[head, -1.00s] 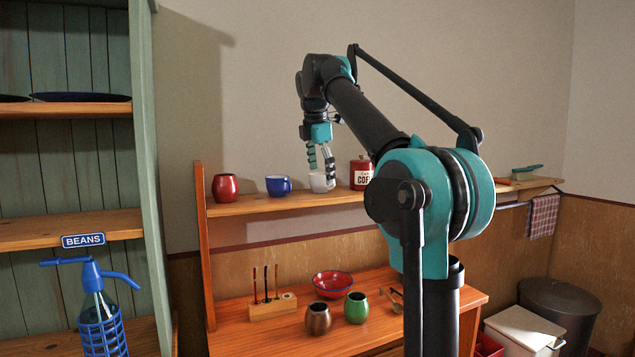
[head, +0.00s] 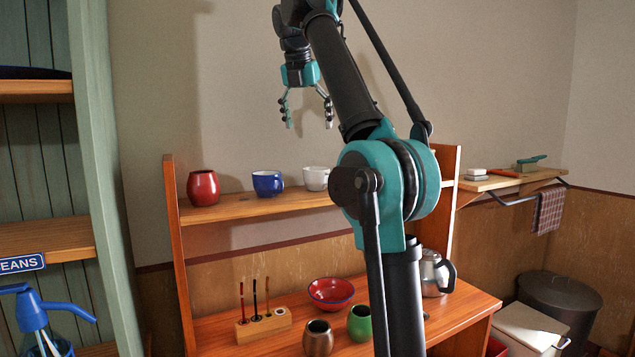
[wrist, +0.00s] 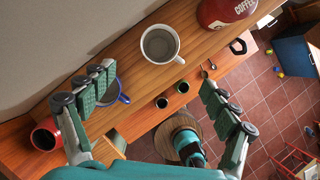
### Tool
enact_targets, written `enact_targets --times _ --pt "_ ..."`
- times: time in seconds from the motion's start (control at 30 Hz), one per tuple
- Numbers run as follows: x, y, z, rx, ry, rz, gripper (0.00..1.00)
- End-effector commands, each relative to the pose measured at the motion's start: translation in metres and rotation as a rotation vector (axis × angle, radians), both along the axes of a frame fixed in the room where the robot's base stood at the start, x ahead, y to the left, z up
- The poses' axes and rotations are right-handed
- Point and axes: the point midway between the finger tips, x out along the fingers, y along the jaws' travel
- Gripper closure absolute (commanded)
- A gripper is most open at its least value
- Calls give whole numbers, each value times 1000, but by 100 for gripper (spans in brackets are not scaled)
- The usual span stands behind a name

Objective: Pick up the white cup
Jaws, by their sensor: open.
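The white cup (head: 315,178) stands upright on the upper wooden shelf, just right of the blue cup (head: 268,183). My gripper (head: 308,124) is above the white cup, fingers spread and empty, with a clear gap between fingertips and cup. In the wrist view the white cup (wrist: 160,45) is seen from above, empty, with its handle towards the lower right. There it lies beyond and between my open fingertips (wrist: 158,74). The blue cup is partly hidden behind my left finger in that view.
A red pot (head: 203,188) stands left of the blue cup. A red coffee canister (wrist: 222,10) is right of the white cup. The lower surface holds a red bowl (head: 331,292), a brown pot (head: 318,338) and a green pot (head: 360,323). The wall is close behind the shelf.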

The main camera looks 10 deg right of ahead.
Motion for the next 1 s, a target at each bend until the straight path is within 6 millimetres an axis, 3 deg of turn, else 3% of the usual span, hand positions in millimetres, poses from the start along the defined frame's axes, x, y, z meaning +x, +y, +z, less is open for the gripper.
enact_targets --times 0.53,0.87,1.0 --pt "27 -15 -74 1 -1 -3 13" --pt "35 -20 -96 1 0 -2 13" --pt "43 -24 -115 1 -1 -3 13"
